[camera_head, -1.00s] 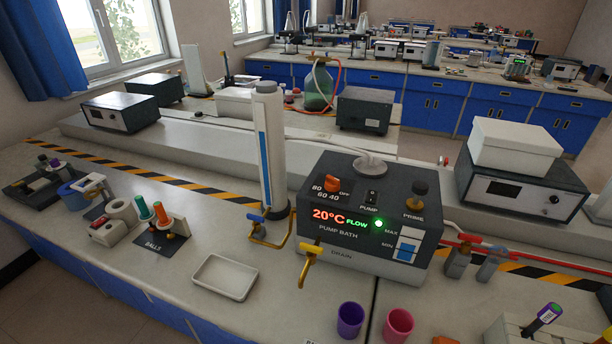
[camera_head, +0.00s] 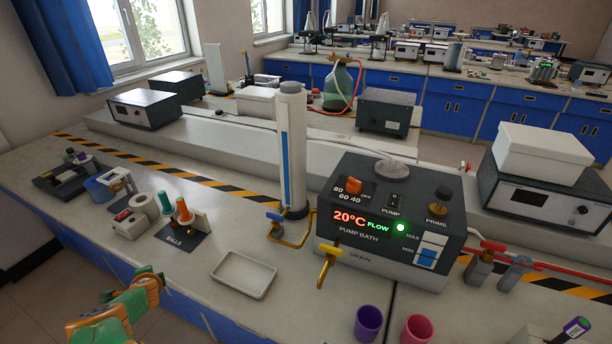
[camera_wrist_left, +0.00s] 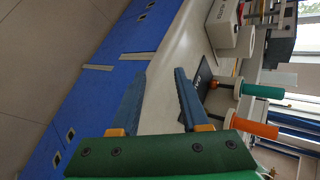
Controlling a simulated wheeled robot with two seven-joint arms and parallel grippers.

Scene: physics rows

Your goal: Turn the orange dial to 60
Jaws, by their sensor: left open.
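The orange dial (camera_head: 354,187) is on the top left of the dark pump bath (camera_head: 395,220), with the marks 80, OFF, 60 and 40 around it. Which mark it points to is too small to tell. The display (camera_head: 360,221) reads 20°C FLOW, and a green light is lit. My left gripper (camera_head: 133,288) is low at the left front of the bench, well apart from the dial. In the left wrist view its two blue fingers (camera_wrist_left: 160,85) are spread with nothing between them. My right gripper is not in view.
A tall white and blue column (camera_head: 291,150) stands left of the bath. Brass taps (camera_head: 328,262) stick out in front. A white tray (camera_head: 244,275) lies at the front. Purple (camera_head: 368,323) and pink (camera_head: 416,330) cups stand in front. Orange and green handles (camera_head: 183,210) stand at the left.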

